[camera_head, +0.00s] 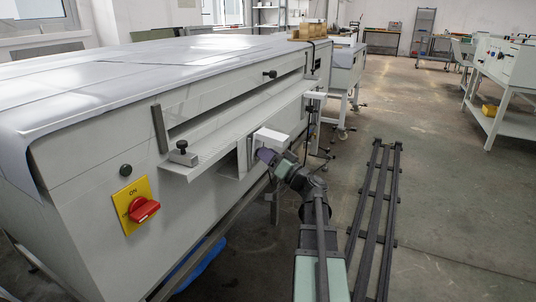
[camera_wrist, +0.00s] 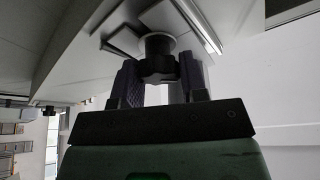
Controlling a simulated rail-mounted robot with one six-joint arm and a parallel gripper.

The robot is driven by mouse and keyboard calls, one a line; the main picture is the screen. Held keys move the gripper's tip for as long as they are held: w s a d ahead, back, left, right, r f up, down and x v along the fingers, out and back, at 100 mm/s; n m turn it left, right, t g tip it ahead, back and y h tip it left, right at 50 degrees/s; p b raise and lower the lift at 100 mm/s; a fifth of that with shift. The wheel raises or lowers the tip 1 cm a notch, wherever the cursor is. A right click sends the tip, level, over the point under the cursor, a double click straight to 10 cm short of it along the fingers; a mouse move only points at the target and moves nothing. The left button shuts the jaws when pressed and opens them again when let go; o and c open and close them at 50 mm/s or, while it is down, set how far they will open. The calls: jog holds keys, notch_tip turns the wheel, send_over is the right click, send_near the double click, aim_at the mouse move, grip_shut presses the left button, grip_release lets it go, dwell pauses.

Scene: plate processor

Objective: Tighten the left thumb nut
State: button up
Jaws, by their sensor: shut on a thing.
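In the wrist view a dark, lobed thumb nut (camera_wrist: 158,66) sits under a pale round base on the machine's underside. My gripper (camera_wrist: 160,72) has one dark ridged finger on each side of it and is shut on it. In the head view my gripper (camera_head: 270,157) is at a white bracket (camera_head: 271,138) below the machine's long side ledge. The nut itself is hidden there behind the gripper and the bracket. I cannot tell from these frames how tight the nut is.
The long grey plate processor (camera_head: 90,165) fills the left, with a red switch (camera_head: 144,209) on a yellow plate and a black clamp knob (camera_head: 183,147) on its ledge. A second white bracket (camera_head: 315,96) is farther along. Dark floor rails (camera_head: 372,215) lie to the right, with open floor beyond.

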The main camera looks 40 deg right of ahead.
jog(key=shift+m+h+p, duration=0.35)
jog(key=shift+m+h, duration=0.65)
jog(key=shift+m, duration=1)
jog(key=o, duration=0.9)
jog(key=shift+s, duration=0.1)
jog(key=b+v, duration=0.3)
jog(key=v, duration=0.7)
jog(key=shift+s, duration=0.35)
jog(key=shift+d, duration=0.1)
